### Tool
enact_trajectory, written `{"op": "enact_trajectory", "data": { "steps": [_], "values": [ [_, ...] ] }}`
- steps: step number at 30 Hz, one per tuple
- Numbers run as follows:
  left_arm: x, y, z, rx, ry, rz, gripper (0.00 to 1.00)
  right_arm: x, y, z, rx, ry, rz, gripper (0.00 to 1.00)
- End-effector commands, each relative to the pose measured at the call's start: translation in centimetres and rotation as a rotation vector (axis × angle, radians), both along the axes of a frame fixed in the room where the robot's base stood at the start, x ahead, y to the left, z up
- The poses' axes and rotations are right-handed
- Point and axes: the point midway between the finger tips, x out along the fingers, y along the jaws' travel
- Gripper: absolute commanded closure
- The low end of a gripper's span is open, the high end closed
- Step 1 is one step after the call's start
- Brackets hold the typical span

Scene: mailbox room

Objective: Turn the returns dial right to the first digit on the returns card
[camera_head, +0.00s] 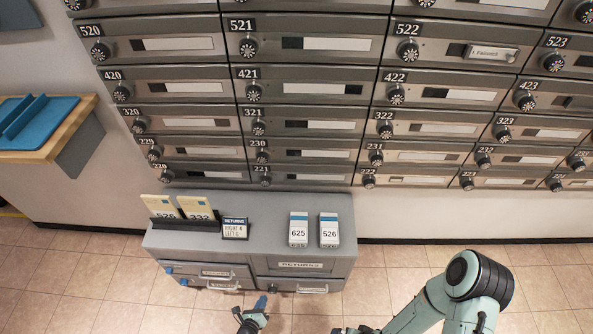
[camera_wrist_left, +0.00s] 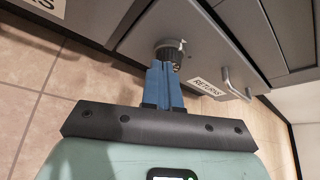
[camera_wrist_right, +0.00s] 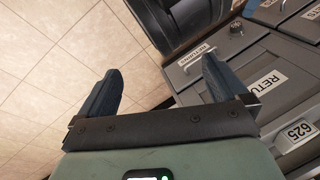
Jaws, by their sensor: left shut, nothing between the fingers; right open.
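The returns dial is a small dark round knob (camera_wrist_left: 172,52) on the front of the grey returns cabinet (camera_head: 300,250), left of a drawer handle. My left gripper (camera_wrist_left: 163,66) is shut and empty, its blue fingertips right at the dial; whether they touch it I cannot tell. In the head view the left gripper (camera_head: 261,301) is just below the cabinet front. The returns card (camera_head: 235,228) is a small dark sign on the cabinet top; its lines appear to read "RIGHT 4" and "LEFT 6". My right gripper (camera_wrist_right: 160,82) is open and empty, near the cabinet.
Two yellow cards stand in a black holder (camera_head: 185,222) on the cabinet top, beside white boxes marked 625 (camera_head: 298,232) and 526 (camera_head: 329,232). Numbered mailboxes (camera_head: 310,90) fill the wall behind. A blue tray (camera_head: 35,120) is on a wooden shelf at left. The tiled floor is clear.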

Motion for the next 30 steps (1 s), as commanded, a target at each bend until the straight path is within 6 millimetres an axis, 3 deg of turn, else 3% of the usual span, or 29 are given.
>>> {"op": "enact_trajectory", "data": {
  "steps": [9,30],
  "values": [
    [2.8,-0.1,-0.1,0.000,-0.001,0.000,1.00,1.9,-1.0,-1.4,-0.024,-0.049,-0.021,0.00],
    [3.1,-0.3,-0.1,0.000,0.000,0.000,1.00,2.1,-1.1,-1.5,-0.028,-0.055,-0.023,0.00]
  ]
}}
